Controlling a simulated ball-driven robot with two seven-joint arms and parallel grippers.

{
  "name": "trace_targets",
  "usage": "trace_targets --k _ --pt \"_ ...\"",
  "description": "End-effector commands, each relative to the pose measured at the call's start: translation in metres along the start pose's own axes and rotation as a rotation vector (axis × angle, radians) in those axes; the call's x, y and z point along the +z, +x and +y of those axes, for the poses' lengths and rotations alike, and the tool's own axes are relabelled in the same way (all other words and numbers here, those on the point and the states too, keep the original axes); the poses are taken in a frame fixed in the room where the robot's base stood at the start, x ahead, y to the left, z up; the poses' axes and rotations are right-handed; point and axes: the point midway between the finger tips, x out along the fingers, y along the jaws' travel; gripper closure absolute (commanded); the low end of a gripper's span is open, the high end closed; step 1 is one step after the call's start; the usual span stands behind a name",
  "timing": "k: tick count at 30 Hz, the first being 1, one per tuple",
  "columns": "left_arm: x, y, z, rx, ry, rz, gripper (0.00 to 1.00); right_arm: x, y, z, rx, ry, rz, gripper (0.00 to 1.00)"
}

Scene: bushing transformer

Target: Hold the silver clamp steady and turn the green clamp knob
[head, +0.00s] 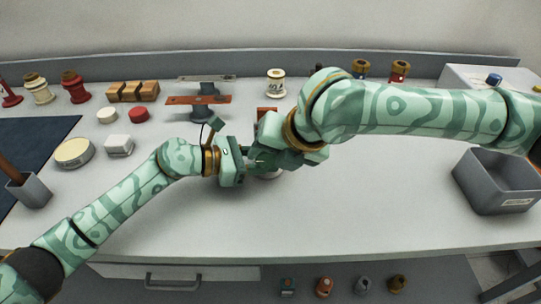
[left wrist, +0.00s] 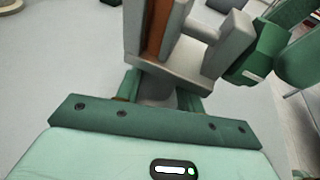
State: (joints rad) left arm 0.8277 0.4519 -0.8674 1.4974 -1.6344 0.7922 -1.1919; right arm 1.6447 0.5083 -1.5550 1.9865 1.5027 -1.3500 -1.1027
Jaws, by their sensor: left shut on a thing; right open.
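The silver clamp (left wrist: 205,55) fills the upper middle of the left wrist view, with a brown plate (left wrist: 165,28) between its walls. My left gripper (left wrist: 165,88) is shut on the clamp's lower part. A dark green faceted piece with a white mark, apparently the clamp knob (left wrist: 258,50), is at the clamp's right side. Green parts of my right gripper (left wrist: 298,45) show close beside it; contact is unclear. In the head view my left gripper (head: 254,165) and right gripper (head: 282,157) meet at the table's middle and hide most of the clamp. The right gripper is open.
A dark grey bin (head: 500,180) stands at the right. A rust-and-grey bar stand (head: 200,100), wooden blocks (head: 133,91) and a white spool (head: 276,82) are behind. The front middle table is clear.

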Motion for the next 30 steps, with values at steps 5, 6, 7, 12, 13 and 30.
trace_targets --k 5,6,7,12,13,30 --pt "0.000 0.000 0.001 0.002 0.000 0.001 0.75 0.001 -0.039 0.000 0.002 -0.003 -0.005 0.49" --pt "0.000 0.000 0.001 0.002 0.000 0.001 0.75 0.001 -0.049 0.000 0.002 -0.002 -0.005 0.49" --pt "0.000 0.000 0.001 0.002 0.000 0.001 0.75 0.001 -0.056 0.000 0.002 -0.003 -0.005 0.49" --pt "0.000 0.000 0.001 0.002 0.000 0.001 0.75 0.000 -0.090 0.000 0.001 -0.002 -0.003 0.49" --pt "0.000 0.000 0.001 0.002 0.000 0.001 0.75 0.000 -0.095 0.000 0.001 -0.002 -0.002 0.49" --pt "0.000 0.000 0.001 0.002 0.000 0.000 0.54 -0.001 -0.110 0.000 0.000 -0.001 0.001 0.49"
